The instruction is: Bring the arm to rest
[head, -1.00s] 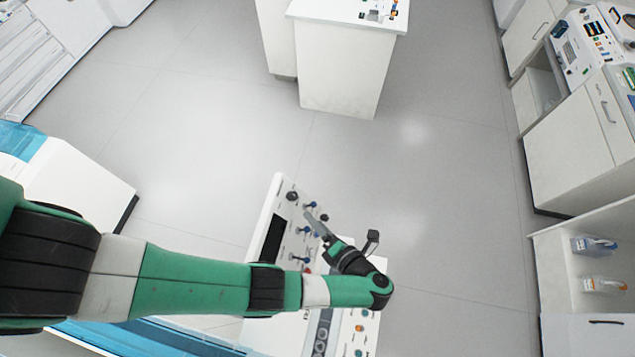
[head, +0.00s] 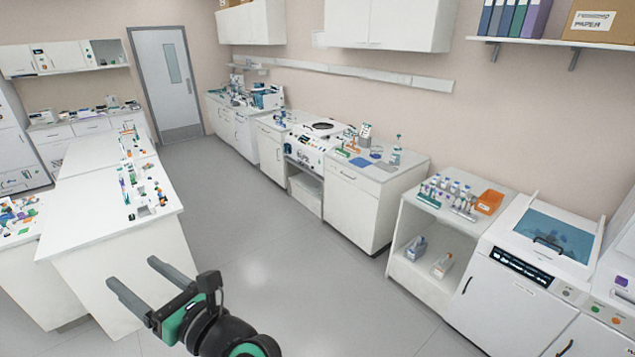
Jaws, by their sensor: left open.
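My left gripper (head: 136,282) shows at the lower left of the head view, with its green and black wrist below it. Its two grey fingers are spread apart, with nothing between them. It is in front of the near end of the white island bench, apart from any object as far as I can tell. My right gripper is not in view.
A white island bench (head: 120,225) with small items stands at the left. Counters (head: 362,205) line the back wall. A low shelf unit (head: 425,270) and a white machine with a blue lid window (head: 520,290) stand at the right. The grey floor (head: 280,260) between is clear.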

